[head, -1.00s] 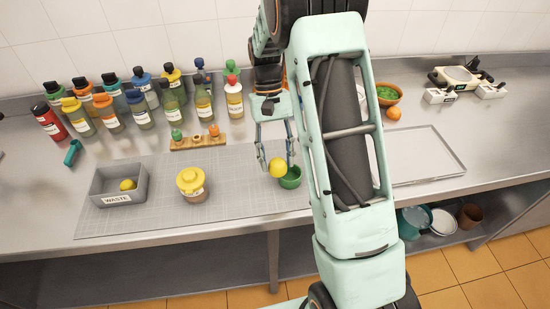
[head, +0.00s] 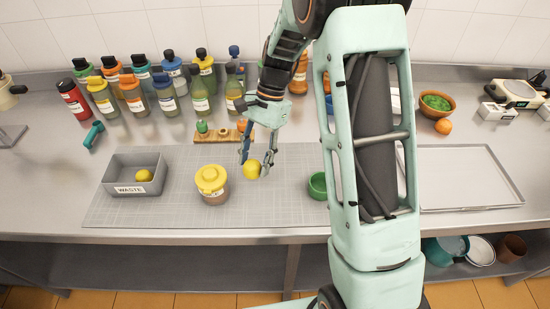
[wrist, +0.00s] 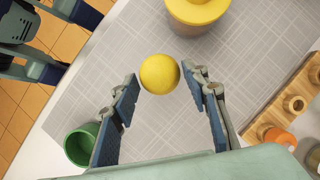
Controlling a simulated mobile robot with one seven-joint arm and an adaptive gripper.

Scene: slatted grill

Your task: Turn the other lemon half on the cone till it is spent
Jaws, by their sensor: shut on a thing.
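My gripper (head: 257,166) is shut on a yellow lemon half (head: 252,170) and holds it above the mat. The lemon half also shows between the fingertips in the wrist view (wrist: 160,74). The juicer (head: 212,186), a jar with a yellow top, stands on the mat to the left of my gripper, apart from the lemon. Its cone cannot be made out clearly. In the wrist view the juicer (wrist: 195,14) is at the top edge, partly cut off. Another yellow lemon half (head: 144,175) lies in the grey waste bin (head: 120,189).
A green bowl (head: 318,186) stands right of my gripper, beside my arm. A wooden rack (head: 222,136) with small bottles lies behind the juicer. Several sauce bottles (head: 134,96) line the back. The grey mat (head: 265,207) is clear in front of my gripper.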

